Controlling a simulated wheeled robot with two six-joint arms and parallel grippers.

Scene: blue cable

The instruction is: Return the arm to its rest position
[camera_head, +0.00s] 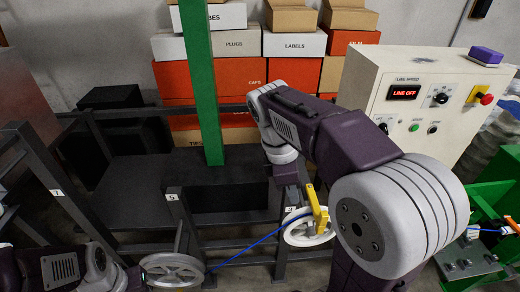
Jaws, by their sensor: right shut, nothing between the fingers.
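My right arm reaches in from the lower right, bends over at the top, and its wrist hangs down in the middle. My right gripper (286,177) is below that wrist, small and dark against the frame. It is shut and empty, above and left of a white wheel (306,232) with a yellow clamp (318,209) on it. A blue cable (252,246) runs between this wheel and a grey wheel (172,270) at the lower left. Part of my left arm shows at the bottom left edge; its gripper is out of view.
A green post (203,90) stands left of my right wrist. Orange and white boxes (240,75) are stacked behind. A control box (430,95) reading LINE OFF stands at the right, with a purple block (486,55) on top. Dark rails (70,203) with numbered posts cross the left.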

